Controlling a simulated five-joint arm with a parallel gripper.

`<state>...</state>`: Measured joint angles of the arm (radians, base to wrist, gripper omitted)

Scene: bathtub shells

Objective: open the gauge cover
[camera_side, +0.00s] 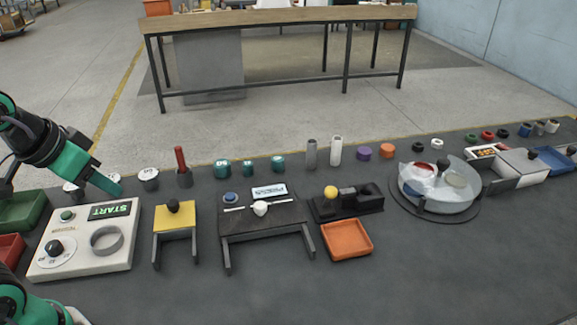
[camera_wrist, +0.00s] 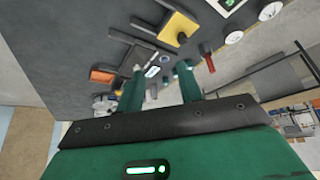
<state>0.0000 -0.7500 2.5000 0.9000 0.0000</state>
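No part is clearly recognisable as a gauge cover. A yellow plate with a black knob (camera_side: 173,217) lies flat on a dark stand, right of the white START panel (camera_side: 88,262); it also shows in the wrist view (camera_wrist: 180,27). The panel bears a black knob on a white dial and a grey ring. A white block with a black knob (camera_side: 522,164) stands at the far right. My gripper (camera_side: 112,184) is in the air near the panel's back edge, left of the yellow plate. In the wrist view its green fingers (camera_wrist: 160,75) are apart, with nothing held between them.
A red-handled tool (camera_side: 182,165) stands upright behind the yellow plate. A dark rack (camera_side: 262,224) with a small white cup is to its right. An orange tray (camera_side: 346,239) and a clear-walled round turntable (camera_side: 440,186) lie further right. The front of the table is clear.

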